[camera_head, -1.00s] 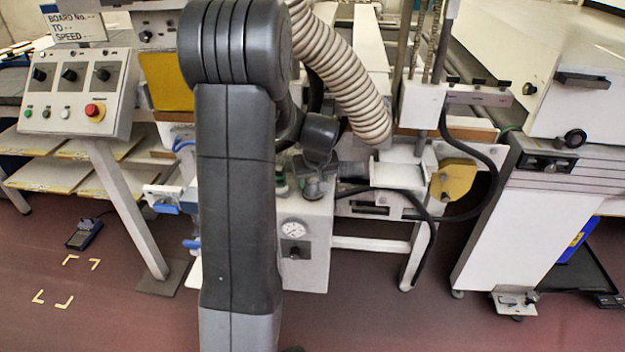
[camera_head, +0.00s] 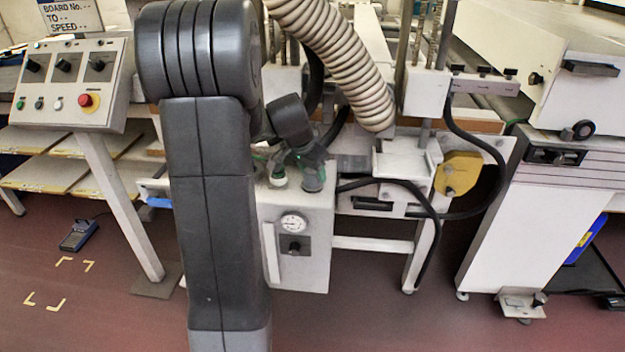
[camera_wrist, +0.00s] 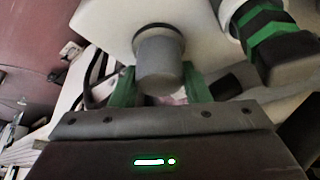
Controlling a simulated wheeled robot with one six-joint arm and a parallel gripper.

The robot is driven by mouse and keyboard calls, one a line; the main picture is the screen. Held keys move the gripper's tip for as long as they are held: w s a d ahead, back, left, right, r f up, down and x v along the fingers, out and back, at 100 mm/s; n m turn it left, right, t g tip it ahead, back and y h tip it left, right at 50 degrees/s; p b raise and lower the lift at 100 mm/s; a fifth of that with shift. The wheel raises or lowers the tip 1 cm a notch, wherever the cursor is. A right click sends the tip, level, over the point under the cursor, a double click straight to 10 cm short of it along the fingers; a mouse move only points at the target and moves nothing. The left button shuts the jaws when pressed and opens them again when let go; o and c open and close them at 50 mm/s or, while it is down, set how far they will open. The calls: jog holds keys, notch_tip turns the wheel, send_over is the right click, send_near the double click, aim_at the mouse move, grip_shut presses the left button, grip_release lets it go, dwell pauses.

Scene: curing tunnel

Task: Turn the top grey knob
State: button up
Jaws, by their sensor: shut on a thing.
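A grey round knob (camera_wrist: 160,58) stands on top of a white box in the wrist view. My gripper (camera_wrist: 161,88) is shut on it, with one green finger on each side of the knob. In the head view the grey knob (camera_head: 313,178) is on the top face of the white box (camera_head: 315,235), at its right side. My gripper (camera_head: 310,156) reaches it from above there, partly hidden behind my arm's dark wrist. The knob's far side is hidden, and any turn of it cannot be read.
A green-banded fitting with a dark cap (camera_wrist: 268,38) stands close beside the knob. A gauge (camera_head: 293,223) and a small dark knob (camera_head: 294,246) are on the box front. A ribbed hose (camera_head: 335,65) and black cable (camera_head: 430,215) are near. Open floor lies in front.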

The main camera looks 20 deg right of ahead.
jog(key=m+g+b, duration=0.1)
jog(key=m+b, duration=0.1)
jog(key=m, duration=0.1)
jog(key=shift+f+m+h, duration=0.1)
jog(key=shift+m+h, duration=0.2)
jog(key=m+g, duration=0.2)
jog(key=m, duration=0.2)
jog(key=shift+b, duration=0.3)
jog(key=shift+m, duration=0.4)
jog(key=o, duration=1)
jog(key=shift+c, duration=0.2)
jog(key=p+v, duration=0.2)
jog(key=v, duration=1.2)
jog(key=shift+w+d, duration=0.1)
jog(key=shift+d, duration=0.05)
